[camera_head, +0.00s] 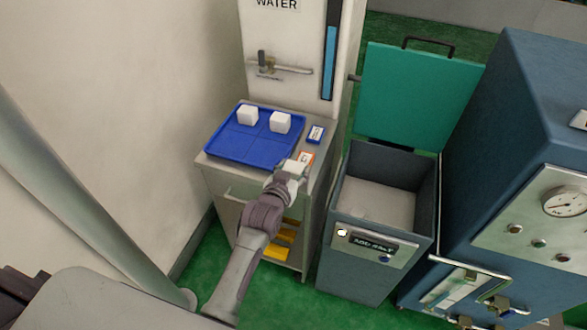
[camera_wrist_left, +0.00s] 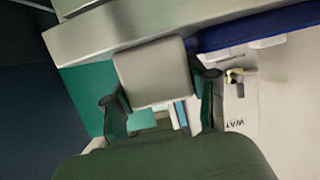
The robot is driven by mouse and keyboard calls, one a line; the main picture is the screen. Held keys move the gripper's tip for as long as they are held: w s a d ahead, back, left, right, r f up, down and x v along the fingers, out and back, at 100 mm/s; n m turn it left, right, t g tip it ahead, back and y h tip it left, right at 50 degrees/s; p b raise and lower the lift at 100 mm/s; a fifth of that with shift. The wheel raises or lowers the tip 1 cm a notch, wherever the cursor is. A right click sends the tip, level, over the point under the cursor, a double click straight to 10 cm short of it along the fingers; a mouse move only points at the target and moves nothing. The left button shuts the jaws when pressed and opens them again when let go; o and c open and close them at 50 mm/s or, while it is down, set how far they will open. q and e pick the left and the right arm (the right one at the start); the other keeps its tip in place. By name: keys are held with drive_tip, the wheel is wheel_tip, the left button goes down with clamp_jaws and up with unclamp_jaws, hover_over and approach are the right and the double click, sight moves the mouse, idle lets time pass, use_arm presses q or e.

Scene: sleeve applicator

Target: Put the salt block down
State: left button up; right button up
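My left gripper (camera_head: 291,175) is over the front right part of the metal counter, close to the blue tray's right corner. It is shut on a white salt block (camera_wrist_left: 157,72), which shows between the two fingers in the left wrist view. The held block (camera_head: 295,166) is partly hidden by the gripper in the head view. I cannot tell whether it touches the counter. The blue tray (camera_head: 233,160) holds two other white blocks, one at the back left (camera_head: 247,115) and one at the back right (camera_head: 280,123). My right gripper is not in view.
The tray's front compartments are empty. A grey bin (camera_head: 372,245) with its green lid (camera_head: 415,95) raised stands right of the counter. A blue cabinet (camera_head: 520,120) is farther right.

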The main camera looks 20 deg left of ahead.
use_arm(q)
drive_tip(key=o, duration=0.4)
drive_tip(key=shift+w, duration=0.15)
